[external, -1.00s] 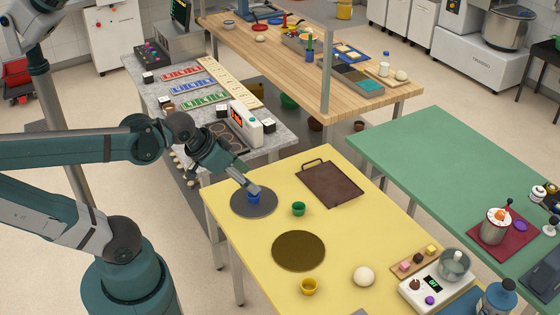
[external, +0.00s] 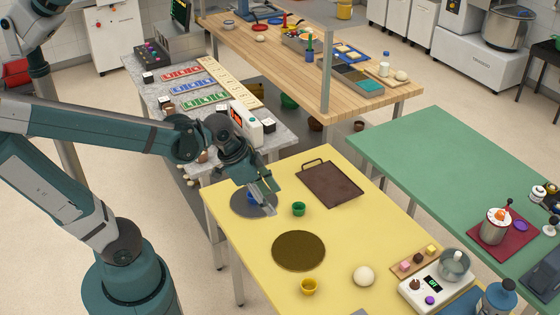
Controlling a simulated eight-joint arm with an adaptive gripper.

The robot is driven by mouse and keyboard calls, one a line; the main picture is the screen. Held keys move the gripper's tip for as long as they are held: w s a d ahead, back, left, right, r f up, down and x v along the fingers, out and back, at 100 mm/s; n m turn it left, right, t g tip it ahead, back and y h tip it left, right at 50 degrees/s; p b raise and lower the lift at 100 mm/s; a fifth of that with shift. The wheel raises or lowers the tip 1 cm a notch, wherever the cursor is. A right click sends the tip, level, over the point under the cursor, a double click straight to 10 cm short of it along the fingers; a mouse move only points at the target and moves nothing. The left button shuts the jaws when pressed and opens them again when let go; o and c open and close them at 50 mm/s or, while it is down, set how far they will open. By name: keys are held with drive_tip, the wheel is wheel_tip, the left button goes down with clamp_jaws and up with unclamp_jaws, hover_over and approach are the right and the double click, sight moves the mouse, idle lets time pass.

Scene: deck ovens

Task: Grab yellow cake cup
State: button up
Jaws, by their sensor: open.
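The yellow cake cup (external: 309,287) stands upright near the front edge of the yellow table (external: 350,240). A green cup (external: 299,209) stands farther back on the same table. A blue cup (external: 252,197) sits on the grey round mat (external: 240,209) and is partly hidden by my gripper. My gripper (external: 272,211) is open and empty, pointing down just right of the blue cup, over the right side of the grey mat. It is well behind and to the left of the yellow cup.
A brown round mat (external: 298,251) lies between my gripper and the yellow cup. A pale dough ball (external: 364,276) is right of the yellow cup. A dark tray (external: 330,183) lies at the back, and a scale (external: 436,290) stands at the right.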

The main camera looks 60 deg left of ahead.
drive_tip(key=w+d+f+m+g+h, duration=0.2)
drive_tip(key=w+d+f+m+g, duration=0.15)
drive_tip(key=d+f+m, duration=0.45)
drive_tip(key=m+g+h+b, duration=0.1)
drive_tip(key=m+g+b, duration=0.1)
drive_tip(key=m, duration=0.3)
approach(308, 288)
drive_tip(key=shift+s+d+r, duration=0.15)
drive_tip(key=shift+d+r, duration=0.15)
drive_tip(key=shift+r, duration=0.2)
drive_tip(key=shift+s+d+r, duration=0.1)
drive_tip(key=shift+d+r, duration=0.15)
drive_tip(key=shift+r, duration=0.2)
drive_tip(key=shift+f, duration=0.1)
drive_tip(key=shift+x, duration=1.2)
drive_tip(key=shift+b+x, duration=0.6)
drive_tip(key=shift+x, duration=2)
drive_tip(key=shift+w+a, duration=0.1)
drive_tip(key=shift+w, duration=0.05)
drive_tip(key=shift+c, duration=0.5)
